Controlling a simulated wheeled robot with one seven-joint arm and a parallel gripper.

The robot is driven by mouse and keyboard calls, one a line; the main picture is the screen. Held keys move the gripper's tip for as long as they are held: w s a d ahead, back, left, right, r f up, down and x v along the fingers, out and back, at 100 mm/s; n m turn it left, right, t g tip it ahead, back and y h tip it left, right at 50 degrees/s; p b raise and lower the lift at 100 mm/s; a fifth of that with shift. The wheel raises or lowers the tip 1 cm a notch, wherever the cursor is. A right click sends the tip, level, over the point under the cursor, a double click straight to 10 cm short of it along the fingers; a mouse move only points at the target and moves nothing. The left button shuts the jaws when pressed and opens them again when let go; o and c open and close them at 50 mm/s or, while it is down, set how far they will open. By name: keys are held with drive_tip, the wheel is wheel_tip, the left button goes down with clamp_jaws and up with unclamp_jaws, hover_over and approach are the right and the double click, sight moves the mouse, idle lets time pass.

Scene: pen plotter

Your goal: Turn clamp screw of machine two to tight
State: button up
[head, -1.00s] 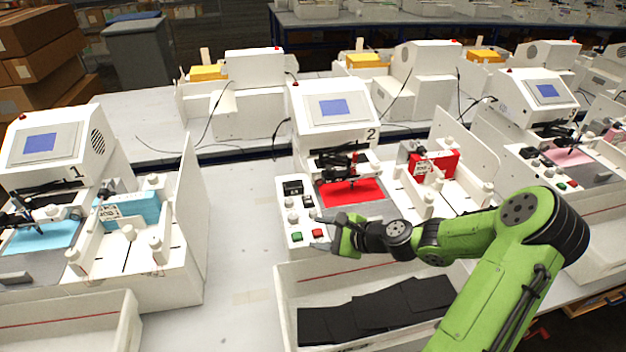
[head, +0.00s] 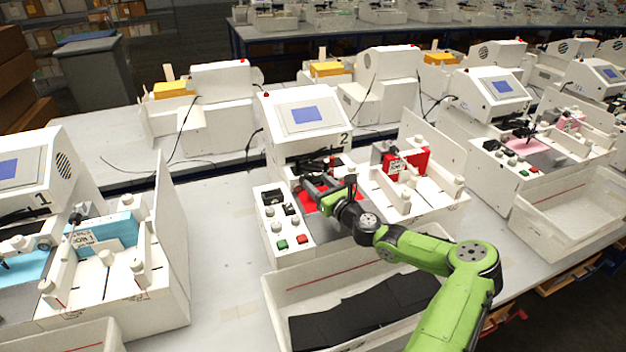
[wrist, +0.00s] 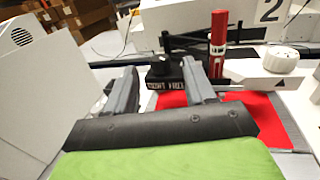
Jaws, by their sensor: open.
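Machine two (head: 305,115) is a white plotter marked "2" with a blue screen. In the wrist view, a small black knob (wrist: 161,68), seemingly the clamp screw, sits on a black block with white lettering, partly legible as "FREE". A red pen (wrist: 218,45) stands upright just right of it. My gripper (wrist: 162,80) is open and empty, and the knob shows between its fingertips. I cannot tell if either finger touches it. In the head view, my gripper (head: 312,182) reaches over the red sheet (head: 318,203); the knob is hard to make out there.
A white knob (wrist: 282,60) is on the carriage right of the pen. A control panel (head: 279,218) with knobs and buttons lies left of my gripper. A white tray (head: 275,300) with black sheets is in front. Machine one (head: 40,180) stands at left.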

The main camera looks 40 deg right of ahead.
sight(309, 177)
drive_tip(key=shift+w, duration=1.5)
clamp_jaws()
